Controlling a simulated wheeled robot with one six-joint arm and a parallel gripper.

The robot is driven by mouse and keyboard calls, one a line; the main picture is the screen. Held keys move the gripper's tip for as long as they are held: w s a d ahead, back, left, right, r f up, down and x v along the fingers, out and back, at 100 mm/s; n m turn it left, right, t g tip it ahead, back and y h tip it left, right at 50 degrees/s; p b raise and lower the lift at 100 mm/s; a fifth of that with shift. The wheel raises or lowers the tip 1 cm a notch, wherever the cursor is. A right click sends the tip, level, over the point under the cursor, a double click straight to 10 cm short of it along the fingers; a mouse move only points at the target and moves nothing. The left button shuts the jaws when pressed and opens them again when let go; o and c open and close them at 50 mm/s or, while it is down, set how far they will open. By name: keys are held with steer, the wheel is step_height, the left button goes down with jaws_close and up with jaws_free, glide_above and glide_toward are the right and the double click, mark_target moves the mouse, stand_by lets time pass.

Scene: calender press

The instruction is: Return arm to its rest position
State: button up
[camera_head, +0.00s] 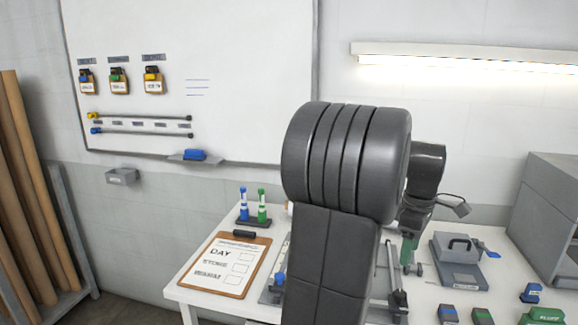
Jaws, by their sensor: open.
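My arm stands in the middle of the head camera view, its large dark joint and upright link close to the camera. Behind it, to the right, the wrist comes down towards the table. My gripper (411,262) hangs there, partly hidden by my arm, with a small grey block and a cable beside it. It is open, and I see nothing held in it. It is over the back of the white table (188,288); its exact height above the top is hard to tell.
A clipboard (231,264) lies on the table's left side, near a stand with a blue marker (244,204) and a green marker (262,206). A grey handled block (460,248) and a grey cabinet (545,215) stand right. Several small blocks lie in front. A whiteboard (230,60) hangs behind.

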mark_target(401, 293)
step_height(401, 293, down, 13)
steer(key=shift+r+p, duration=0.1)
steer(key=shift+p, duration=0.25)
steer(key=shift+r+m, duration=0.1)
steer(key=shift+m, duration=0.3)
steer(key=m, duration=0.4)
steer(key=shift+r+m, duration=0.1)
steer(key=shift+m, duration=0.3)
steer(key=m, duration=0.5)
steer(key=shift+m+b, duration=0.3)
steer(key=shift+b, duration=0.1)
steer(key=m, duration=0.5)
steer(key=shift+m+b, duration=0.3)
steer(key=m, duration=0.5)
steer(key=shift+b, duration=0.4)
